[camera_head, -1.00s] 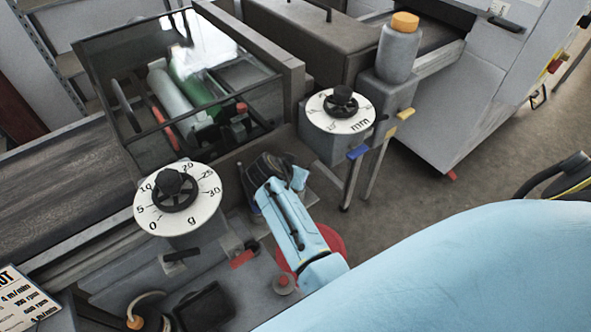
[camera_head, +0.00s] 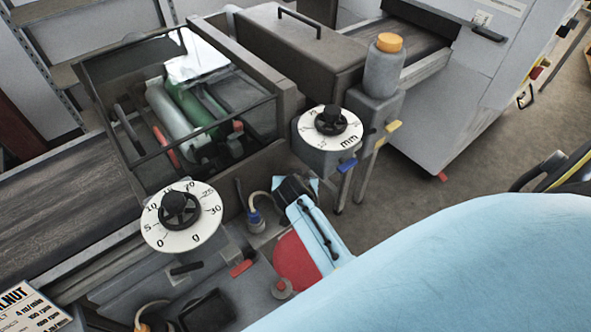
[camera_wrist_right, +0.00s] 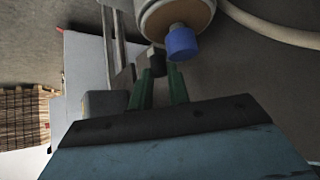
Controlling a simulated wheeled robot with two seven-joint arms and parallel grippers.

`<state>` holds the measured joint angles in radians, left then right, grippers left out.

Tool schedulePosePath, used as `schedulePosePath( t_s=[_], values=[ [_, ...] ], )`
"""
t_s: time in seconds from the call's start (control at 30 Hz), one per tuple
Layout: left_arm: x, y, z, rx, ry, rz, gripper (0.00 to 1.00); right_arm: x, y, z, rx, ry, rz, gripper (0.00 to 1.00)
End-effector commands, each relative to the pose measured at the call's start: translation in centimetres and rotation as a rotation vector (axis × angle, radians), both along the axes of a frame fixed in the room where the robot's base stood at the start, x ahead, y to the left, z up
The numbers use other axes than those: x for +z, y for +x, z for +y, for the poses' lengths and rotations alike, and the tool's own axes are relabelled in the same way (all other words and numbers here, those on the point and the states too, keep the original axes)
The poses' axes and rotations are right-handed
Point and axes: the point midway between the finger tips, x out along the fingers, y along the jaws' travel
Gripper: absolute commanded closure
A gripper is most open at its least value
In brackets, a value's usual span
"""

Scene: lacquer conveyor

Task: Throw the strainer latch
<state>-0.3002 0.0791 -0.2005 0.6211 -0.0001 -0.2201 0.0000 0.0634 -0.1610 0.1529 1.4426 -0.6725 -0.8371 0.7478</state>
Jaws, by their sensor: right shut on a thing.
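My right gripper (camera_head: 290,190), at the end of the light-blue arm, is down beside the strainer housing behind the dials. In the right wrist view its green fingers (camera_wrist_right: 162,76) are close together at a small dark block (camera_wrist_right: 154,58), which looks like the latch lever; the grip itself is partly hidden. Just above them is a round metal body (camera_wrist_right: 178,18) with a blue cap (camera_wrist_right: 181,43). In the head view a blue-collared fitting (camera_head: 254,217) with a pale hose stands left of the gripper. My left gripper is not in view.
The gram dial (camera_head: 182,215) and mm dial (camera_head: 330,128) stand close on either side. The glass-covered roller box (camera_head: 180,100) is behind. Blue and yellow levers (camera_head: 347,165) hang to the right.

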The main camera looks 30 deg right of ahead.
Motion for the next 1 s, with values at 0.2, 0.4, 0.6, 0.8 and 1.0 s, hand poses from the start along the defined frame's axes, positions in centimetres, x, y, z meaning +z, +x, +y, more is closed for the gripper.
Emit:
schedulePosePath(
  t_s=[0.2, 0.4, 0.6, 0.8, 1.0],
  values=[
    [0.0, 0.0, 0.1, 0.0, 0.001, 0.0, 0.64, -0.1, 0.0, 0.0, -0.001, -0.001, 0.002, 0.71],
    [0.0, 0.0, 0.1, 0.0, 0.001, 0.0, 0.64, 0.0, 0.0, 0.0, -0.002, 0.0, 0.001, 0.6],
    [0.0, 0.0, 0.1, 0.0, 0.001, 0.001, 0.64, 0.1, -0.1, 0.1, -0.002, 0.0, 0.001, 0.6],
    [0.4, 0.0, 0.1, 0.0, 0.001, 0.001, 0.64, 1.5, -1.2, 1.0, -0.002, 0.002, -0.001, 0.6],
    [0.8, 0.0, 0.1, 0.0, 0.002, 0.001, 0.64, 4.2, -3.4, 2.6, -0.004, 0.003, 0.0, 0.6]
  ],
)
